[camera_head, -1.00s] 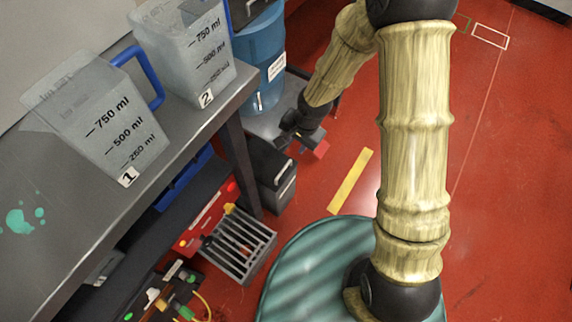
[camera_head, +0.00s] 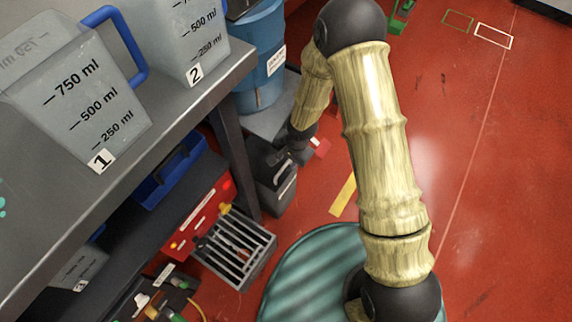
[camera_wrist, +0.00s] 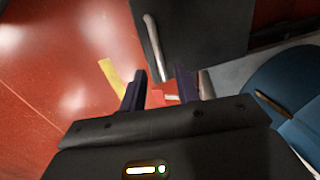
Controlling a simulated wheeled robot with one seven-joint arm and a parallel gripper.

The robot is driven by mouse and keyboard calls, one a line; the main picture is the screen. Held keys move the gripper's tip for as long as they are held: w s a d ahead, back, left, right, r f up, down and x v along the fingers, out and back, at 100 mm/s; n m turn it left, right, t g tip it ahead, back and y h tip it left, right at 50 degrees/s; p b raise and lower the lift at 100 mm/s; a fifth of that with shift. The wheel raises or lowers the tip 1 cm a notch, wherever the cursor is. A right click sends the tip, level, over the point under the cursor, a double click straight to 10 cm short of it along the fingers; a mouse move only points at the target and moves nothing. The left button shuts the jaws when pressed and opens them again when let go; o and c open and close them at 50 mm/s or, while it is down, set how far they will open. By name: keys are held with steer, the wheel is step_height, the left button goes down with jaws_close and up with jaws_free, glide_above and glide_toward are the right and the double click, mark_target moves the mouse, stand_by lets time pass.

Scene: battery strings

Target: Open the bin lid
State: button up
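I cannot tell whether a finger touches the bin. The lid looks closed.
A blue drum (camera_head: 262,85) stands behind the bin. The grey bench (camera_head: 150,150) with measuring jugs is at left. A metal-barred crate (camera_head: 235,250) and a red panel (camera_head: 203,213) are in front. A yellow floor strip (camera_head: 344,195) and open red floor lie right.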

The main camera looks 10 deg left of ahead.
mark_target(285, 165)
steer(key=shift+w+a+f+b, duration=0.1)
steer(key=shift+a+f+b, duration=0.1)
steer(key=shift+f, duration=0.55)
steer(key=shift+w+a+f+b, duration=0.1)
steer(key=shift+f+b, duration=0.1)
steer(key=shift+f, duration=0.55)
jaws_close()
steer(key=shift+r, duration=0.15)
steer(key=r+p, duration=0.2)
steer(key=p, duration=0.1)
steer(key=shift+a+h, duration=0.3)
steer(key=shift+h, duration=0.1)
steer(key=w+a+r+g+h+p, duration=0.1)
steer(key=w+a+r+p, duration=0.3)
steer(key=a+r+p, duration=0.5)
steer(key=shift+a+r+h, duration=0.15)
steer(key=shift+a+h, duration=0.35)
steer(key=shift+a, duration=0.15)
